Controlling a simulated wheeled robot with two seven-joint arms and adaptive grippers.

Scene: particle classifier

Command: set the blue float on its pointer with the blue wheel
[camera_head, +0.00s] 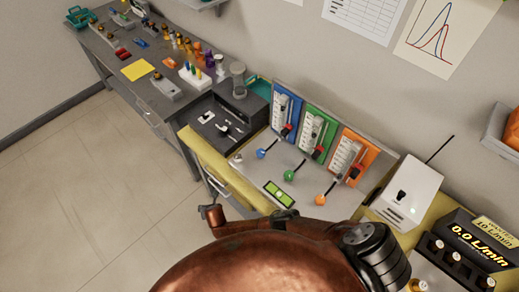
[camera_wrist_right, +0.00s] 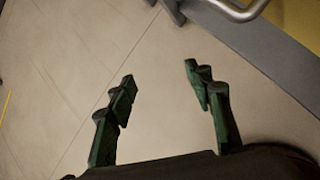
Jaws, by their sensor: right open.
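The blue panel (camera_head: 285,108) is the leftmost of three upright flowmeter panels. It carries a pale scale with a clear tube. A red and dark piece (camera_head: 286,131) sits low on it; the float and pointer are too small to tell apart. The blue wheel (camera_head: 261,153) shows as a small round blue knob in front of the panel, on a thin rod. My right gripper (camera_wrist_right: 158,75) is open and empty above the floor in the right wrist view. No gripper is near the blue wheel in the head view. My left gripper is not in view.
The green knob (camera_head: 289,175) and orange knob (camera_head: 320,200) stand to the right of the blue one. A green level (camera_head: 279,194) lies before them. A white box (camera_head: 407,191) stands further right. A metal handle (camera_wrist_right: 240,12) and bench edge are near my right gripper.

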